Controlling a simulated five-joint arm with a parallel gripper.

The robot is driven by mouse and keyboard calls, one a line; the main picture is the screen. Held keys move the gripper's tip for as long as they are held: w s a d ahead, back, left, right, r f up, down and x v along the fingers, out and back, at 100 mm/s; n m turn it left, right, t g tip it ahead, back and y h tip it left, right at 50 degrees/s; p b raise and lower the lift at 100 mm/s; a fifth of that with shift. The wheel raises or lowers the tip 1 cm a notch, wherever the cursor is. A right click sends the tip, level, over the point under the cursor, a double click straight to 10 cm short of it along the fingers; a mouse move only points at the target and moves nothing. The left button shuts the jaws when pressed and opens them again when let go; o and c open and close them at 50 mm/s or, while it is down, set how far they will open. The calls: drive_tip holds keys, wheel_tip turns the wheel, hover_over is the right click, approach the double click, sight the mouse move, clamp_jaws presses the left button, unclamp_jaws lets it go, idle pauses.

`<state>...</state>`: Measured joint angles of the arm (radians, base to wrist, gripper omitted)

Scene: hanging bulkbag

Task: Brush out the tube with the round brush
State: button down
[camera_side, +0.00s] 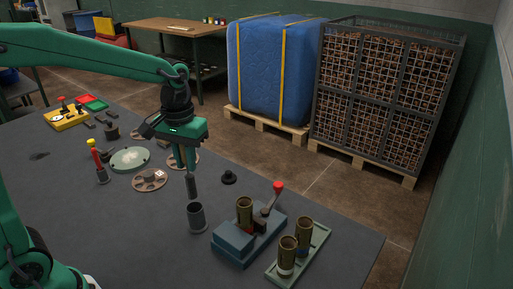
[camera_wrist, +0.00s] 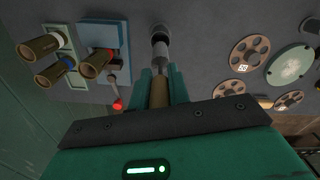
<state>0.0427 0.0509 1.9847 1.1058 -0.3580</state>
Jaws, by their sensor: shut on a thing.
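My gripper (camera_side: 187,165) points down over the table, shut on the round brush (camera_side: 191,186). The brush hangs upright, with a tan handle (camera_wrist: 159,93) between the fingers in the wrist view and a grey lower part (camera_wrist: 161,56). A dark grey cup (camera_side: 196,218) stands directly below the brush. I cannot tell whether the brush tip is inside its mouth. A brass tube (camera_side: 244,211) stands upright in a blue fixture (camera_side: 233,244) with a red-knobbed lever (camera_side: 277,189), right of the cup. The tube also shows in the wrist view (camera_wrist: 97,65).
Two more brass tubes (camera_side: 303,231) (camera_side: 287,253) stand in a green tray (camera_side: 314,250) at the front right. A small black knob-like part (camera_side: 229,177) lies behind the cup. Round discs (camera_side: 150,180), a pale green plate (camera_side: 130,159) and a yellow-topped stand (camera_side: 98,165) are at left.

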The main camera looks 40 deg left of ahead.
idle(0.3)
wheel_tip(320, 180, up, 10)
drive_tip(key=shift+w+d+f, duration=0.1)
drive_tip(key=shift+d, duration=0.05)
drive_tip(key=w+d, duration=0.4)
drive_tip(key=d, duration=0.9)
drive_tip(key=shift+w+d+f, duration=0.1)
drive_tip(key=shift+w+f, duration=0.05)
drive_tip(key=shift+f, duration=4.75)
